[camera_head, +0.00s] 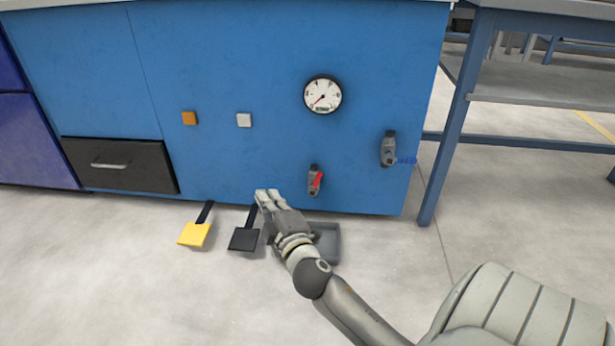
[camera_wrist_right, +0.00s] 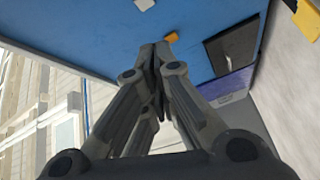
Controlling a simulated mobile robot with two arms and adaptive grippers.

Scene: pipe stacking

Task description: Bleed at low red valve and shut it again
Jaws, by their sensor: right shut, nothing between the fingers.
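The low red valve (camera_head: 315,181) sits near the bottom of the blue cabinet front. Its red handle is tilted slightly from upright. My right gripper (camera_head: 262,195) is shut and empty, to the left of the red valve and a little lower in the head view, apart from it. In the right wrist view the shut fingers (camera_wrist_right: 154,50) point toward the blue panel, and the red valve does not show. A grey tray (camera_head: 328,243) lies on the floor below the valve, partly hidden by my right arm. My left gripper is not in view.
A round gauge (camera_head: 323,95) is above the valve, and a blue-handled valve (camera_head: 389,149) is to its right. Yellow (camera_head: 194,234) and black (camera_head: 243,240) pedals stick out low at left. A dark drawer (camera_head: 119,165) is further left. A blue table leg (camera_head: 455,120) stands at right.

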